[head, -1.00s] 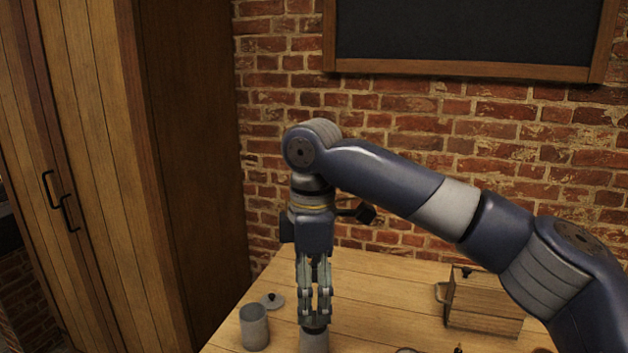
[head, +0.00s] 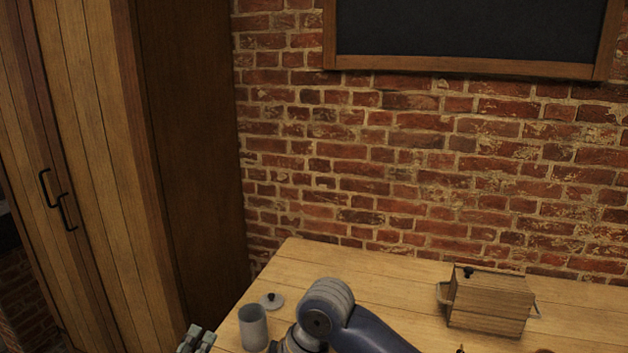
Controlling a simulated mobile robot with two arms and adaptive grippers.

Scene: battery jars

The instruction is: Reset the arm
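My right arm comes in from the lower right, low over the table front. Its elbow-like joint stands in front of the tabletop. My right gripper (head: 197,339) shows only its fingertips at the bottom edge, left of the table. Whether it is open or shut is unclear. My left gripper is out of view. An open grey jar (head: 254,327) stands upright on the table (head: 375,285), just left of my arm's joint. A grey lid (head: 271,300) with a dark knob lies behind it. No second jar shows; my arm covers that spot.
A wooden box (head: 488,300) with side handles and a dark knob stands on the right of the table. Small items show at the lower edge, partly cut off. A brick wall and tall wooden cabinet (head: 95,180) bound the space. The table's back middle is clear.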

